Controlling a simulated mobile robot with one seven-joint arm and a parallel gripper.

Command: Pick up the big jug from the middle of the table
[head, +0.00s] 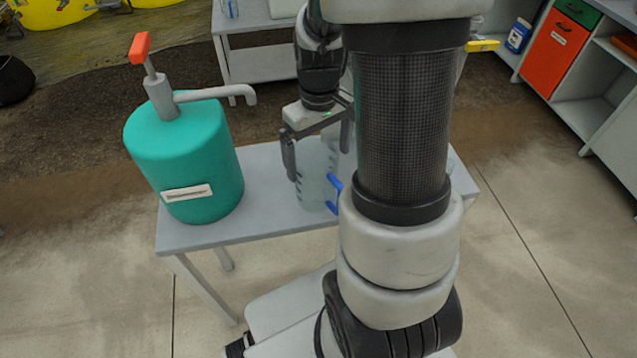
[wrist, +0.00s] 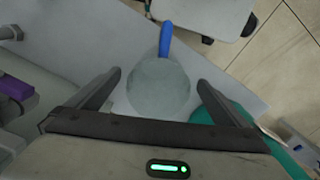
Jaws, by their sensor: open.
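The big jug (head: 316,176) is clear with a blue handle (head: 334,191) and stands upright on the grey table (head: 271,222). In the wrist view the jug (wrist: 158,88) shows from above as a pale round shape, with its blue handle (wrist: 166,38) pointing to the top. My gripper (head: 316,164) is open and points down over the jug. In the wrist view its fingers (wrist: 159,80) lie on either side of the jug, with visible gaps. My arm hides part of the table and whatever stands right of the jug.
A large green tank (head: 185,160) with a red-topped pump (head: 160,88) stands on the table's left end, close to my gripper. Another table (head: 262,60) stands behind. Shelves with an orange panel (head: 553,52) stand at the upper right. The floor at right is clear.

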